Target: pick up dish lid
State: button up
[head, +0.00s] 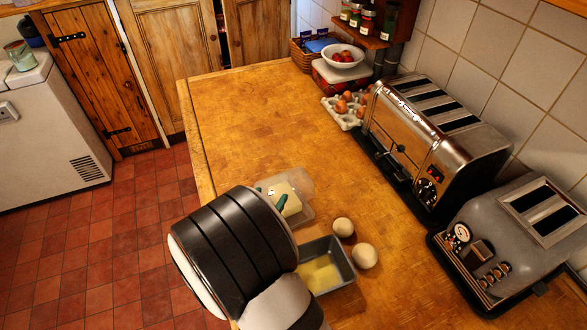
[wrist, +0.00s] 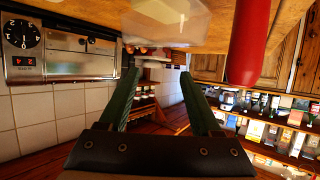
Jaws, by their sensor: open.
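A clear, translucent box-like cover, apparently the dish lid (head: 305,209), rests on the wooden counter in the head view, with a pale yellow block showing in or through it. In the wrist view, which is upside down, the lid (wrist: 155,20) shows at the top centre, beyond my fingertips. My gripper (head: 271,196) has green fingers, seen in part by the lid in the head view. In the wrist view my gripper (wrist: 160,78) is open with nothing between its fingers. My arm hides part of the lid's near side. A dark square dish (head: 348,272) with a yellow inside stands nearer the camera.
Two pale round items (head: 364,256) sit beside the dark dish. Two metal toasters (head: 437,140) line the right side by the tiled wall. An egg tray (head: 344,112) and a white bowl (head: 343,58) stand farther back. A red cylinder (wrist: 247,40) is close in the wrist view. The counter's middle is clear.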

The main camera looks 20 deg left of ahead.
aim_at(283, 179)
jog(key=x, duration=1)
jog(key=shift+w+d, duration=0.1)
jog(key=shift+w, duration=0.25)
grip_shut()
